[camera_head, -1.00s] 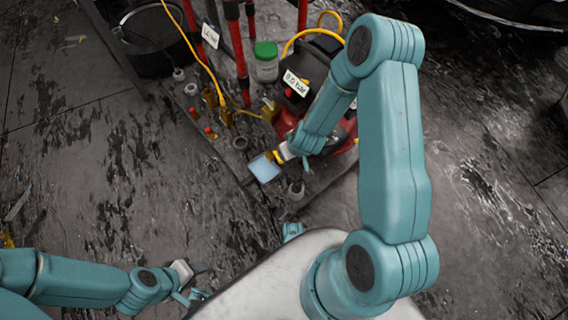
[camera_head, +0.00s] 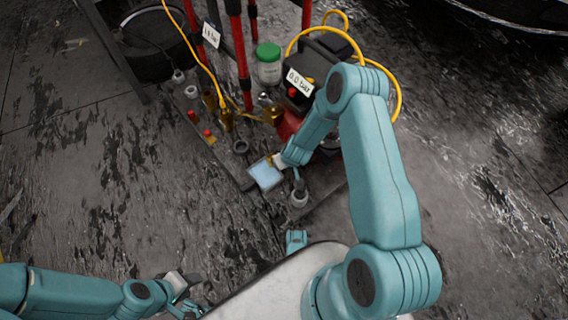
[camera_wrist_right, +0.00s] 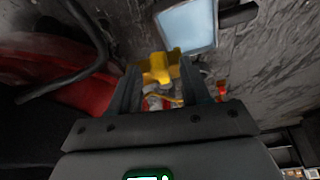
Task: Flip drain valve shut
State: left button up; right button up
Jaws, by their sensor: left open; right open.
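A yellow winged handle (camera_wrist_right: 158,68), which looks like the drain valve's, shows between the fingers of my right gripper (camera_wrist_right: 163,85) in the right wrist view. Those fingers are open, one on each side of it; I cannot tell whether they touch it. In the head view my right gripper (camera_head: 282,160) is low beside the black and red compressor (camera_head: 318,65), and its fingertips are mostly hidden by my arm. My left gripper (camera_head: 190,288) is open and empty above the floor at the lower left.
A light blue pad (camera_head: 265,174) lies by the right gripper. A green-lidded jar (camera_head: 268,62), red posts (camera_head: 240,60), brass fittings (camera_head: 226,120) and yellow hose (camera_head: 398,95) crowd the stand. A black bucket (camera_head: 150,45) stands at upper left. The left floor is mostly clear.

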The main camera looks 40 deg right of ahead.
jog(key=shift+f, duration=0.15)
grip_shut()
jog(key=shift+d+n+y, duration=0.5)
jog(key=shift+d+n, duration=0.2)
jog(key=shift+n, duration=0.6)
grip_release()
jog(key=p+v, duration=0.6)
jog(key=v, duration=1)
